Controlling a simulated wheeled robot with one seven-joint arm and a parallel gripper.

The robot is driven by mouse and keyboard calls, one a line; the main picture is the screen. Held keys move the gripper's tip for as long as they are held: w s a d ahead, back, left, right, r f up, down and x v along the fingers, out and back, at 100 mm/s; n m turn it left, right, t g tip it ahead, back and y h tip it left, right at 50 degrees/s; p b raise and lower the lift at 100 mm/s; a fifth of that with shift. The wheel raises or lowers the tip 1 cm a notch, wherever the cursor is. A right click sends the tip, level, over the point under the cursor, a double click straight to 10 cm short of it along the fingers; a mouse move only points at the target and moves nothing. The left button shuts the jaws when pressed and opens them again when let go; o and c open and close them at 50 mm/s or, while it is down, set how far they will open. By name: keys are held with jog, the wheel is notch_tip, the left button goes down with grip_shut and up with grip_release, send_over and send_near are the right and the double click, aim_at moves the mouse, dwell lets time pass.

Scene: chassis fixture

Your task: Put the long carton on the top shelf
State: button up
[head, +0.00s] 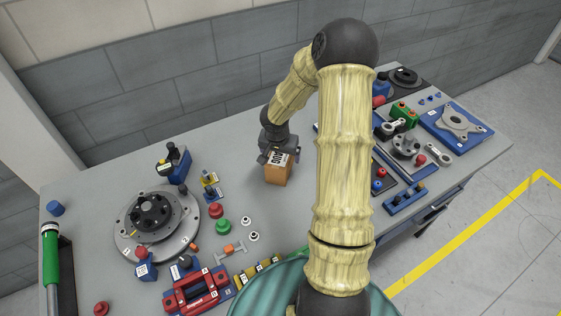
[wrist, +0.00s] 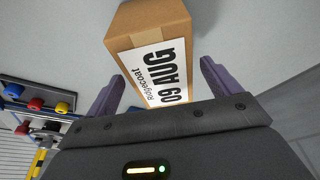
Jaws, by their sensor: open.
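A brown cardboard carton (head: 278,173) stands on the grey bench below my gripper. In the wrist view the carton (wrist: 148,20) has a white label reading "09 AUG" and "Ridgecoat". My gripper (head: 279,156) is at the carton's top end in the head view and hides part of it. In the wrist view my gripper (wrist: 160,88) is open, with a purple finger on each side of the carton and a visible gap at each. No shelf shows in either view.
The grey bench (head: 110,185) carries a round flange fixture (head: 157,215) at the left and a red vise (head: 197,289) at the front. Small knobs lie between these and the carton. Blue fixtures with metal parts (head: 455,125) fill the right. A block wall stands behind.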

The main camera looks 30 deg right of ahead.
jog(key=x, duration=0.3)
jog(key=shift+w+f, duration=0.1)
jog(key=shift+f, duration=0.15)
jog(key=shift+f+b, duration=0.25)
jog(key=shift+b, duration=0.2)
dwell(1.1)
jog(key=c, duration=1.5)
jog(key=shift+c, duration=0.2)
jog(key=shift+r+p, duration=0.25)
jog(key=shift+p, duration=0.1)
jog(key=shift+r+p, duration=0.35)
jog(key=shift+p, duration=0.05)
notch_tip(320, 180, up, 9)
jog(key=shift+r, duration=0.2)
